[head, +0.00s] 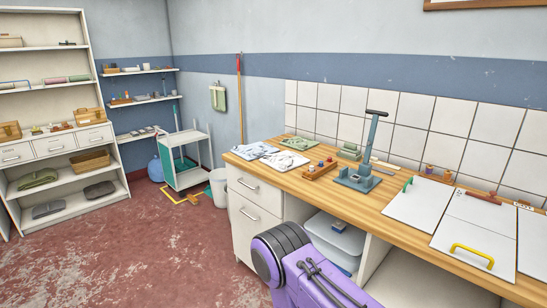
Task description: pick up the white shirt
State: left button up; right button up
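A white shirt with grey markings (285,161) lies flat on the wooden worktop (330,190), towards its left end. The shirt's top is uncovered. Neither of my grippers is in view, so I cannot see whether they are open or shut. Nothing is seen touching the shirt.
A wooden block with small knobs (320,170) and a blue-grey press stand (362,175) are right of the shirt. White boards (424,205) cover the worktop's right part. A white bin (218,187) and a trolley (187,160) stand beyond its left end. Red floor is clear at left.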

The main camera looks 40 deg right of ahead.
aim_at(282, 162)
jog(key=i, duration=2.75)
jog(key=z, duration=3)
